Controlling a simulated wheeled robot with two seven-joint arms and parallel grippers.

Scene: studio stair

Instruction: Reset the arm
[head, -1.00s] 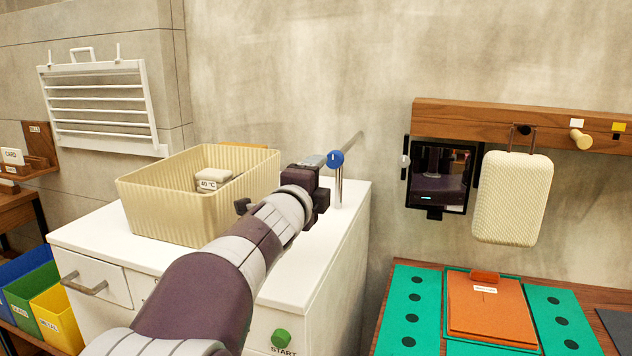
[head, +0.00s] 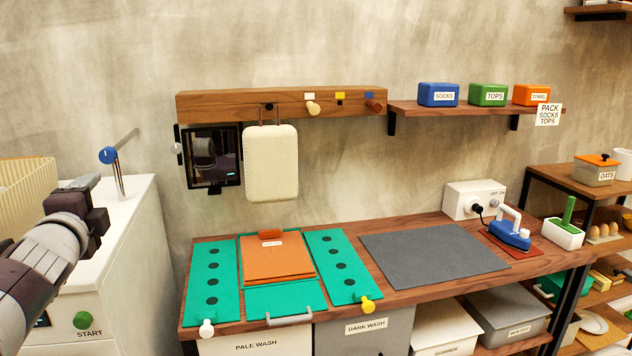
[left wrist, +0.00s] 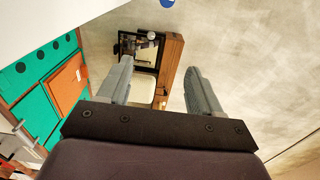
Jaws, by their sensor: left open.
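My left gripper (head: 84,183) comes in from the left edge of the head view, above the white cabinet (head: 120,240). In the left wrist view, my left gripper (left wrist: 160,85) has its two grey fingers wide apart with nothing between them. Past the fingers, the mirror, the cream bag and the wooden peg rail show at a distance. My right gripper is in neither view.
A blue-knobbed metal post (head: 118,170) stands on the cabinet near my left gripper, with a ribbed cream basket (head: 25,190) to its left. To the right are a peg rail (head: 230,104), a cream bag (head: 271,165), a green folding board (head: 212,280) and a blue iron (head: 510,235).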

